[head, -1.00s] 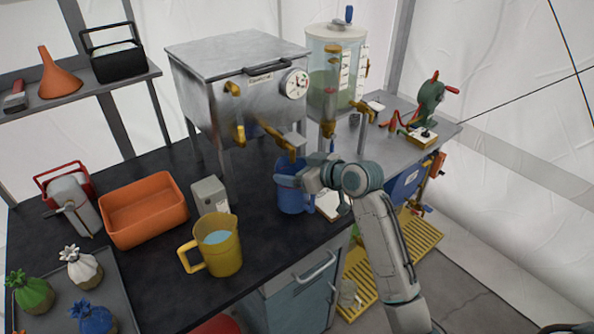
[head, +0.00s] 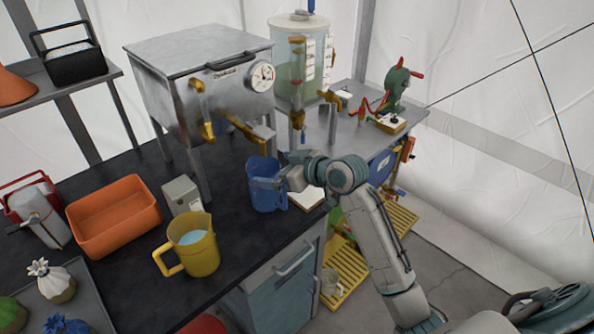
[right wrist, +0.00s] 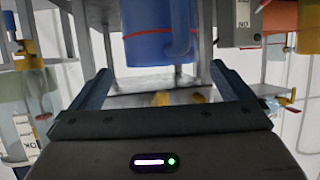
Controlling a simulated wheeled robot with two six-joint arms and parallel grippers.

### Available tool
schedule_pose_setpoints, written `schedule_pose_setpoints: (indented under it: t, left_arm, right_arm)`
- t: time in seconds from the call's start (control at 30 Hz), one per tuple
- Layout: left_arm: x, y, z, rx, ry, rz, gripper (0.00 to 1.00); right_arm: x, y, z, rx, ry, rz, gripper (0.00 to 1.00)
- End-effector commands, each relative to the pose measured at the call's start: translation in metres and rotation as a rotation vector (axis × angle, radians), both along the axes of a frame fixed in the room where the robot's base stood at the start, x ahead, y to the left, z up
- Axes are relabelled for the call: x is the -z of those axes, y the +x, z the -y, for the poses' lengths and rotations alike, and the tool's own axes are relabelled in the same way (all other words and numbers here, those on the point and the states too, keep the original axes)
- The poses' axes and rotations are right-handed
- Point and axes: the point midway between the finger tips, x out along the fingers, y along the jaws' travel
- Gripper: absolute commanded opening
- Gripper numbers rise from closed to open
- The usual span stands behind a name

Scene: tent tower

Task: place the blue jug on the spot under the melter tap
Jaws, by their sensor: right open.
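The blue jug (head: 264,190) stands upright on the dark counter, just in front of the melter (head: 200,85), a metal box on legs with a dial. A brass melter tap (head: 245,130) juts out above and slightly left of the jug in the head view. My right gripper (head: 282,178) is open at the jug's right side and overlaps it in view. In the right wrist view the jug (right wrist: 158,45) is beyond the open fingers, with no clear contact. The counter spot under the jug is hidden. My left gripper is out of view.
A yellow jug (head: 200,252) with pale blue liquid and a small grey box (head: 181,195) stand left of the blue jug. An orange tub (head: 112,240) is further left. A clear tank (head: 300,60) with green contents stands right of the melter.

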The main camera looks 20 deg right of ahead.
Motion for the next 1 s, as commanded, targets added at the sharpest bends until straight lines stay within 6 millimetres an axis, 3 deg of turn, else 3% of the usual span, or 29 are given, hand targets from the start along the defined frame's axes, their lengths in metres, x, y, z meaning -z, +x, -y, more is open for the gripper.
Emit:
schedule_pose_setpoints:
  t: [0.1,0.4,0.63,1.0]
  left_arm:
    - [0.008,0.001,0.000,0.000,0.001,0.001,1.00]
    - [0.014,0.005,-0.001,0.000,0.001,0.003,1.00]
    - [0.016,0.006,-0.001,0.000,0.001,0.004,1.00]
    - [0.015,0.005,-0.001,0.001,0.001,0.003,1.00]
  right_arm:
    - [-0.007,-0.020,0.013,0.000,-0.008,0.002,1.00]
    - [-0.025,-0.054,0.035,0.001,-0.006,0.001,1.00]
    - [-0.031,-0.066,0.040,0.000,-0.001,0.000,1.00]
    - [-0.032,-0.067,0.040,0.000,0.000,0.000,1.00]
